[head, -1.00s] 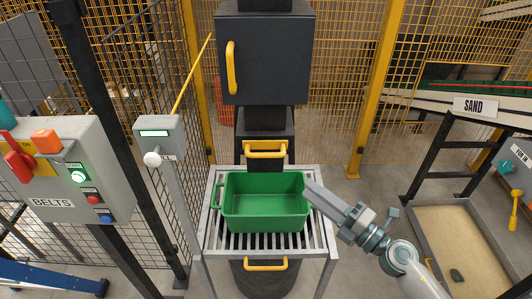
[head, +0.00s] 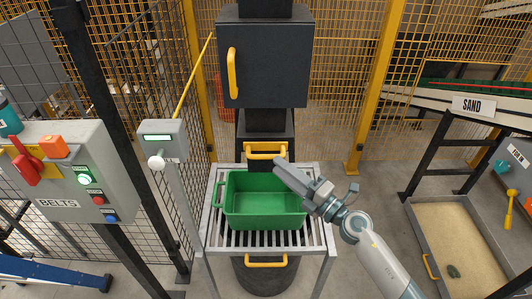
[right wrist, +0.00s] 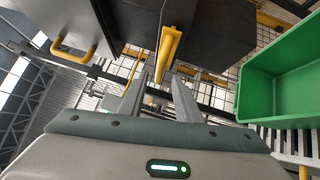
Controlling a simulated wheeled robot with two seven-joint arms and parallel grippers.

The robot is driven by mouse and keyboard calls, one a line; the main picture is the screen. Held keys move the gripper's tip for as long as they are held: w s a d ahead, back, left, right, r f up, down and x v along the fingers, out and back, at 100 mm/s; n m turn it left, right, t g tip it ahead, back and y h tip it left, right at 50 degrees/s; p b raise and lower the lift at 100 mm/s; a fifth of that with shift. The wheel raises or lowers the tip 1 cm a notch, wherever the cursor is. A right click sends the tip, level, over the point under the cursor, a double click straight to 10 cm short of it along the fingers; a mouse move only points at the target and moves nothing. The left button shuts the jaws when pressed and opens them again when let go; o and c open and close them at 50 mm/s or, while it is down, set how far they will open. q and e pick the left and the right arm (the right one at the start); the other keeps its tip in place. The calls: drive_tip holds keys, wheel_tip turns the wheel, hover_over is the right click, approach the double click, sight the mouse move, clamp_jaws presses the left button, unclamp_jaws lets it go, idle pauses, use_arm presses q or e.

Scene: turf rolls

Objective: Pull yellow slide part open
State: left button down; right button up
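The yellow slide part (head: 265,151) is a U-shaped yellow handle on the dark chute, just above the green bin. It also shows in the right wrist view (right wrist: 170,50), beyond my fingertips. My right gripper (head: 281,166) is just in front of and below the slide part's right side in the head view. In the right wrist view its two fingers (right wrist: 160,78) are apart, with the yellow bar lined up roughly between their tips. I see nothing held, and contact with the bar cannot be told. My left gripper is not in view.
The green bin (head: 228,214) stands on a grey roller stand (head: 213,240) under the chute. A black cabinet (head: 270,60) with a yellow door handle (head: 232,74) is above. A grey control post (head: 163,139) stands left; a sand tray (head: 418,222) lies right.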

sight(266, 157)
drive_tip(key=x, duration=0.6)
drive_tip(key=shift+w+a+p, duration=0.25)
drive_tip(key=shift+p, duration=0.1)
clamp_jaws()
